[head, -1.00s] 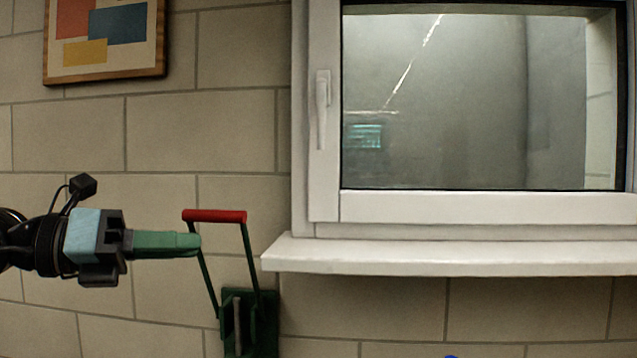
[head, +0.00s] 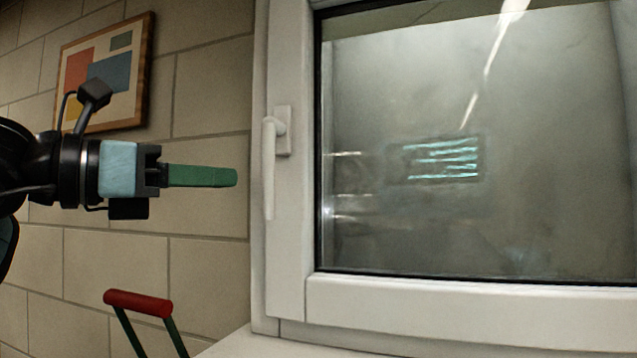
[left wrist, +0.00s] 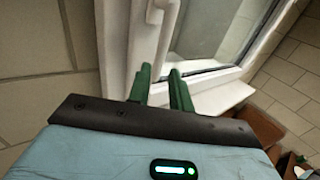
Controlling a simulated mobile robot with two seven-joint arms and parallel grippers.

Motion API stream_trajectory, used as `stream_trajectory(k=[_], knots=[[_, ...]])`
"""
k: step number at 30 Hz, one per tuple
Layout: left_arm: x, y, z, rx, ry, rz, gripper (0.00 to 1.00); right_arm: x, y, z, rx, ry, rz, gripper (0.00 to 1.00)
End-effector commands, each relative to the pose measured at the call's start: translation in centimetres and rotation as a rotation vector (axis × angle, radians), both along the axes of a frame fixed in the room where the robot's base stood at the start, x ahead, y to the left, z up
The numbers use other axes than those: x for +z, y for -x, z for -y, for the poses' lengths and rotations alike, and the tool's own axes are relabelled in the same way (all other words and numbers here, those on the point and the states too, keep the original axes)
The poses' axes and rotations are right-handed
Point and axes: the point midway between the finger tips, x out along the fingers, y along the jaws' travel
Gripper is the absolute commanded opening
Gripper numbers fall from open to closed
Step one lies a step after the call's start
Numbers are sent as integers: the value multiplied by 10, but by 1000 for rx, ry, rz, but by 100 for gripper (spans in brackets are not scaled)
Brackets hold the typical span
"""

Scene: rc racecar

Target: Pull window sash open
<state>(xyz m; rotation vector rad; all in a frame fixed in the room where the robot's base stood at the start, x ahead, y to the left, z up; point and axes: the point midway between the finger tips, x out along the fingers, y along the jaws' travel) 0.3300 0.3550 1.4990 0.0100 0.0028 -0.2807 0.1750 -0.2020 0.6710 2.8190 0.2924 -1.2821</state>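The window sash (head: 290,240) has a white frame around a dark glass pane and looks shut in its outer frame. Its white lever handle (head: 269,165) hangs straight down on the left side of the sash. My left gripper (head: 237,177), with green fingers, points right at the handle and stops a little short of it. In the left wrist view the two green fingers (left wrist: 160,70) stand apart with nothing clearly between them. The handle (left wrist: 165,35) shows just ahead of them, its lower end near the gap. My right gripper is not in view.
A white sill (head: 260,345) juts out below the window. A red-topped lever with green arms (head: 138,303) stands out from the block wall below my left gripper. A framed picture (head: 140,75) hangs on the wall behind my arm.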

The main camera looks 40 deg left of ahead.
Motion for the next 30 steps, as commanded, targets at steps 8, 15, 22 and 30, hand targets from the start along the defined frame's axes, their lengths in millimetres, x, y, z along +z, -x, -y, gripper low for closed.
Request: stream_trajectory(k=[8, 15, 22, 30], knots=[[0, 0, 0, 0, 0, 0, 21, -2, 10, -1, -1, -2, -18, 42], [0, -16, 5, 1, -2, -3, 21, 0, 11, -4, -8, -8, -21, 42], [0, -46, 14, 1, -2, -4, 21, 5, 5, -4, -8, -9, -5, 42], [0, -70, 20, 0, -1, -2, 21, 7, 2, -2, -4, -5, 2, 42]])
